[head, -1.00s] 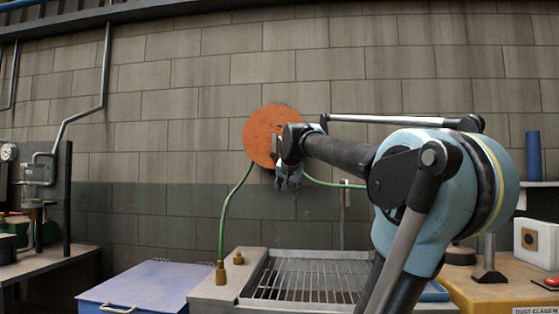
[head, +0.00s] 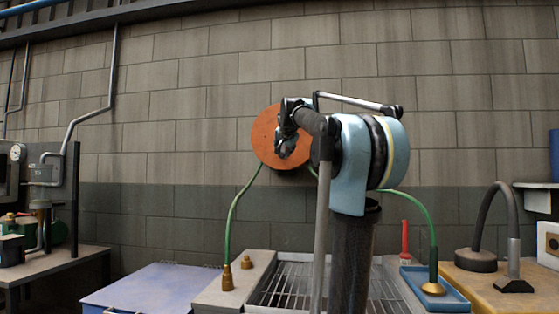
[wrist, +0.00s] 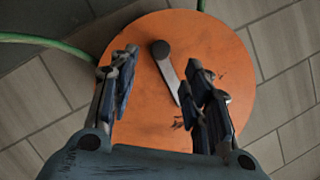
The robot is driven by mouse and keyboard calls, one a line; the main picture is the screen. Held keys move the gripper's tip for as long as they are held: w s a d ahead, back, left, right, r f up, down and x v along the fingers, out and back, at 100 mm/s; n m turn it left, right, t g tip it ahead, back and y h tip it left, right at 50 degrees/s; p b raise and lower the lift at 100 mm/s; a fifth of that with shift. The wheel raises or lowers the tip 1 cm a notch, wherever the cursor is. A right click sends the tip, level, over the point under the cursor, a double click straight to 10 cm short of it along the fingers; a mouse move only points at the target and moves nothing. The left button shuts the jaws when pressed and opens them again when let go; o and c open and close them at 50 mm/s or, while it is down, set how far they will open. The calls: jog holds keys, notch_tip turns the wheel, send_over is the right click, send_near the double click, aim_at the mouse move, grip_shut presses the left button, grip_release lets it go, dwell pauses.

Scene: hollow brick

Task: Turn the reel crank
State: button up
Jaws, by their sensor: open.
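The orange round reel (head: 266,137) is on the block wall, and its disc fills the middle of the wrist view (wrist: 150,130). A grey crank (wrist: 168,68) with a rounded end lies across the disc face. My gripper (wrist: 160,88) is open in front of the disc. Its left finger is apart from the crank; the right finger overlaps the crank's lower end in the picture, and I cannot tell whether they touch. In the head view my gripper (head: 286,142) covers part of the reel, and the crank is hidden there.
A green hose (head: 232,215) runs from the reel to a brass fitting on a grated sink (head: 285,285). A blue cabinet (head: 150,284) stands left of it. A yellow bench (head: 485,280) with a blue tray (head: 432,290) is at right. The wall beside the reel is clear.

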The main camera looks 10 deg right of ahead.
aim_at(282, 154)
jog(key=x, duration=1)
jog(key=shift+f, duration=0.1)
